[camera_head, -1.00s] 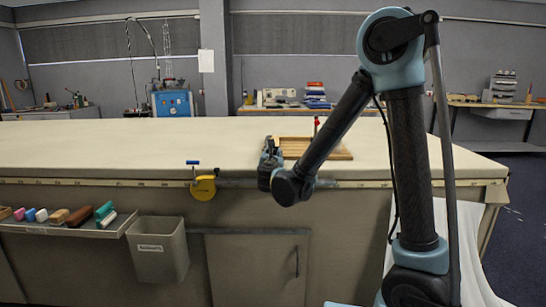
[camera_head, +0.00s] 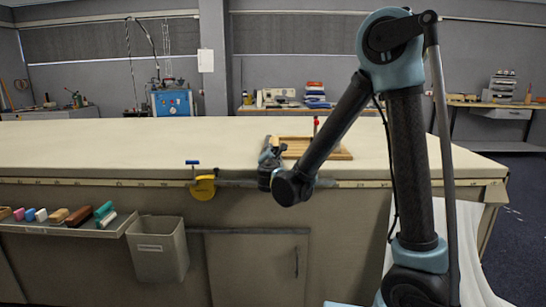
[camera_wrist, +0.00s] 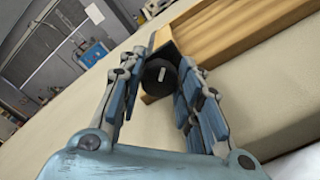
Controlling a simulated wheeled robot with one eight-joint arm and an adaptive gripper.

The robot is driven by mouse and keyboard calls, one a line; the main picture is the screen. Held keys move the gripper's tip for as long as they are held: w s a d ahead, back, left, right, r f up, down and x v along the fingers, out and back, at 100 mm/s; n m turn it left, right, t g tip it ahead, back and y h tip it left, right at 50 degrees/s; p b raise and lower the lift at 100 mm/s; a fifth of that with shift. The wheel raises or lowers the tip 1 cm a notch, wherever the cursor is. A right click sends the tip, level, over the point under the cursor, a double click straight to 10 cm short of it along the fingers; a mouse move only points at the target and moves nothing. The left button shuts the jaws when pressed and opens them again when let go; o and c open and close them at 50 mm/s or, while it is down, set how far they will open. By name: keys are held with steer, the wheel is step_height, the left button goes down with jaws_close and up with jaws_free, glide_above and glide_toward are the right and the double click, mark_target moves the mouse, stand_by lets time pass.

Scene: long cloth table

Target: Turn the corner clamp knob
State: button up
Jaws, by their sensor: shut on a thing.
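A round black knob (camera_wrist: 161,76) with a pale bar mark on its face shows in the wrist view, in front of a dark corner piece (camera_wrist: 163,50) at the corner of a wooden frame (camera_wrist: 222,28). My gripper (camera_wrist: 155,74) is shut on the knob, with its blue-padded fingers on the left and right sides of it. The exact contact is partly hidden by the fingers. In the head view my gripper (camera_head: 269,155) is at the left end of the wooden frame (camera_head: 338,153), above the table's front edge. The knob is hidden there.
The long cloth table (camera_head: 110,148) is largely clear to the left. A red-topped upright piece (camera_head: 316,122) stands at the frame. A bin (camera_head: 160,255) and a ledge of coloured blocks (camera_head: 105,211) hang below.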

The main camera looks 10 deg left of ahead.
steer(key=shift+d, duration=0.15)
steer(key=o, duration=1)
steer(key=shift+o, duration=0.2)
steer(key=shift+s, duration=0.1)
steer(key=v, duration=1.1)
steer(key=shift+s, duration=0.3)
